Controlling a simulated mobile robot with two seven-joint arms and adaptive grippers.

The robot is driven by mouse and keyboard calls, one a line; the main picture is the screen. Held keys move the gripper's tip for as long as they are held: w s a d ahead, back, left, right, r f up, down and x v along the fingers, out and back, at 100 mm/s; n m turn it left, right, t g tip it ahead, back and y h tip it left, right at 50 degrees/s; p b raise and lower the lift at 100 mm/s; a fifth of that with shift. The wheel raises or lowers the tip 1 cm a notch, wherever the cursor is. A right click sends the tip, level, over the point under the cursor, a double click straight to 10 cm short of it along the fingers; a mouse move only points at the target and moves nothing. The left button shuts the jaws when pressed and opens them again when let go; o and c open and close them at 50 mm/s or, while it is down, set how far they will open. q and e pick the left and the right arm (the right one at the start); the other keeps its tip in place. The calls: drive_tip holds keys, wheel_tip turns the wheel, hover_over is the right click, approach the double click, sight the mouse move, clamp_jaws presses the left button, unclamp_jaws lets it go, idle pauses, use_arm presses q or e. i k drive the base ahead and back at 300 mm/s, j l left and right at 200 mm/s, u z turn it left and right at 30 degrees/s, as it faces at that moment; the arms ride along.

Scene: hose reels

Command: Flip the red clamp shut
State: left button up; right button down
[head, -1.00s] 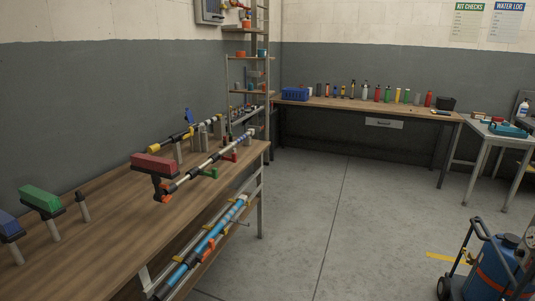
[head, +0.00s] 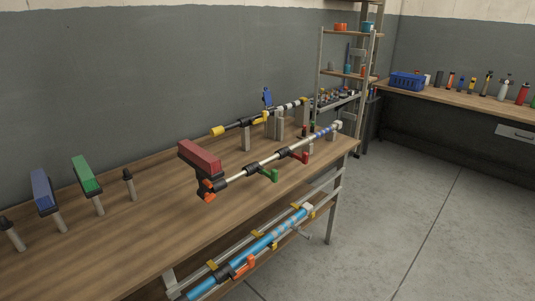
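A long red block (head: 200,157) sits on a black holder at the near end of a pale rod on the wooden workbench. An orange piece (head: 208,190) shows below it. Farther along the same rod is a small red lever (head: 299,157) on a black collar, sticking out to the right. A green lever (head: 269,175) sits nearer on that rod. I cannot tell for certain which red part is the clamp, or whether either is open or shut. Neither of my grippers is in view.
A green block (head: 86,174) and a blue block (head: 42,192) stand on posts at the bench's left. A second rod with yellow ends (head: 238,127) lies behind. Blue tubes (head: 262,248) rest below the bench. Grey floor (head: 390,220) is clear to the right.

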sight(304, 159)
drive_tip(key=i+l+u, duration=0.25)
drive_tip(key=u, duration=0.25)
drive_tip(key=i+l+u, duration=0.2)
drive_tip(key=l+u, duration=0.25)
drive_tip(key=i+l+u, duration=0.1)
drive_tip(key=l+u, duration=0.15)
drive_tip(key=l, duration=0.2)
drive_tip(key=i+l+u, duration=0.1)
drive_tip(key=l+u, duration=0.15)
drive_tip(key=l, duration=0.2)
